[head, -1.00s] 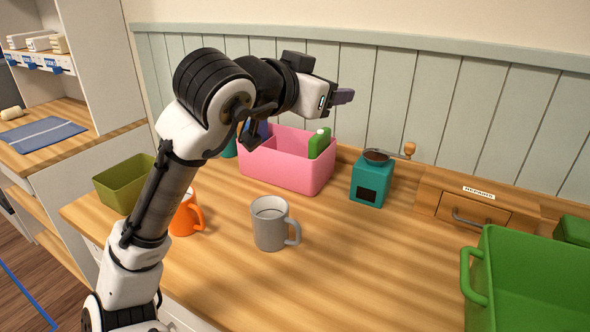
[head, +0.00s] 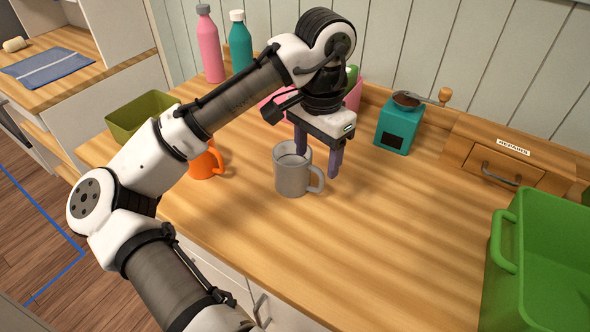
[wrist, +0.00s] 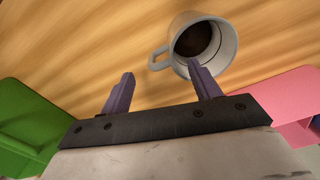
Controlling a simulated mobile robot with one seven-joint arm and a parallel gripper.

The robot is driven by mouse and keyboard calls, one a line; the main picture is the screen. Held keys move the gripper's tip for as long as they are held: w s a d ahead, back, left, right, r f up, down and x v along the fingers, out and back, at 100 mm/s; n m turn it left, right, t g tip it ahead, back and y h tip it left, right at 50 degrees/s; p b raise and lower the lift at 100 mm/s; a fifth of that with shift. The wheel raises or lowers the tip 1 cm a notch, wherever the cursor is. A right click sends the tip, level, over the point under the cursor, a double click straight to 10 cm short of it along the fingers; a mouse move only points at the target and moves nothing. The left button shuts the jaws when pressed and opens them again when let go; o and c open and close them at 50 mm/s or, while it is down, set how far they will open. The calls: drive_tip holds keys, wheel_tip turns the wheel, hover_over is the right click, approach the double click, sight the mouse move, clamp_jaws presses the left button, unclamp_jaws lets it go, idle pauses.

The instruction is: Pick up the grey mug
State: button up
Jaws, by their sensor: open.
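The grey mug (head: 292,178) stands upright on the wooden counter, its handle to the right in the head view. In the wrist view the mug (wrist: 228,45) is at the top, with dark contents inside and its handle to the left. My gripper (head: 318,166) points down above and just behind the mug in the head view. Its two purple fingers are apart and nothing is between them. In the wrist view one finger of my gripper (wrist: 156,80) overlaps the mug's near rim, and the other is beyond the handle's left side. I cannot tell whether any finger touches the mug.
An orange mug (head: 206,163) and an olive bin (head: 142,115) stand to the left. A pink bin (head: 353,97) is behind my gripper. A teal grinder (head: 398,128), a wooden drawer box (head: 497,165) and a green crate (head: 540,265) are to the right. The counter's front middle is clear.

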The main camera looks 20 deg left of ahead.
sight(317, 170)
drive_tip(key=shift+w+f+p, duration=0.15)
drive_tip(key=shift+f+p, duration=0.45)
drive_tip(key=shift+f, duration=3)
drive_tip(key=shift+d, duration=0.1)
drive_tip(key=c, duration=1.3)
drive_tip(key=shift+r, duration=0.2)
wheel_tip(317, 170, up, 20)
drive_tip(key=shift+f+b, duration=0.25)
drive_tip(key=shift+b, duration=0.05)
drive_tip(key=shift+c, duration=0.2)
drive_tip(key=shift+r, duration=0.1)
